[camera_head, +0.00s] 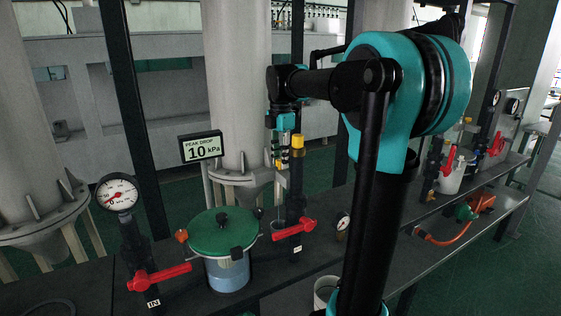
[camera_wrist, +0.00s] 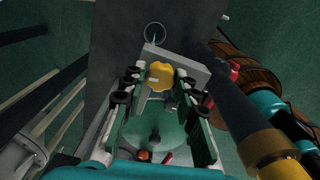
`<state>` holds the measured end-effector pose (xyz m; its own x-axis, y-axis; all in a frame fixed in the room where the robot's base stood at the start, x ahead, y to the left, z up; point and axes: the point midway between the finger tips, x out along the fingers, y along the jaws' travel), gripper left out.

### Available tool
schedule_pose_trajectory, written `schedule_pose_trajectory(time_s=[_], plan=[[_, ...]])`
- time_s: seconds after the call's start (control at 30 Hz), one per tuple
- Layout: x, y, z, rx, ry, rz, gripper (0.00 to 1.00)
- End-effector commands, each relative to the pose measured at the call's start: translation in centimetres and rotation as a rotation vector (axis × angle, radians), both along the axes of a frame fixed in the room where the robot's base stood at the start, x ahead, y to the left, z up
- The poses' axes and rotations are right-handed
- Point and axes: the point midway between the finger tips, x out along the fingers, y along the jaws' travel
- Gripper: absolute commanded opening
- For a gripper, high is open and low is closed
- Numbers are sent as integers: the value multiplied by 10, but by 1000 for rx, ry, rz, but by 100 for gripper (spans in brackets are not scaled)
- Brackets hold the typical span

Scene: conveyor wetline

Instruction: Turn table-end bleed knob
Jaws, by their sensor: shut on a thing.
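A yellow lobed knob (camera_wrist: 160,74) sits on a pale grey block (camera_wrist: 190,70) in the wrist view. My gripper (camera_wrist: 160,80) has its two fingertips on either side of the knob and is shut on it.
A jar with a green lid (camera_head: 222,232) stands on the dark bench, between red lever handles (camera_head: 160,277) and (camera_head: 293,230). A dial gauge (camera_head: 117,194) and a "PEAK DROP 10 kPa" display (camera_head: 201,147) rise at left.

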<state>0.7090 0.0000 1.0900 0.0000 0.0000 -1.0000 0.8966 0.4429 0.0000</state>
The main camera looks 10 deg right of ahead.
Motion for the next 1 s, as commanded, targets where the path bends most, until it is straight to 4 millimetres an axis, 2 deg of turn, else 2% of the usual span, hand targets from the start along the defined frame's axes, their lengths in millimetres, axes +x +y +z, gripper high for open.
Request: schedule_pose_trajectory(time_s=[0.13, 0.47, 0.77, 0.8, 0.87, 1.0], plan=[[0, 0, 0, 0, 0, 81, 8], [0, 0, 0, 0, 0, 111, 8], [0, 0, 0, 0, 0, 369, 8], [0, 0, 0, 0, 0, 364, 34], [0, 0, 0, 0, 0, 362, 41], [0, 0, 0, 0, 0, 361, 41]])
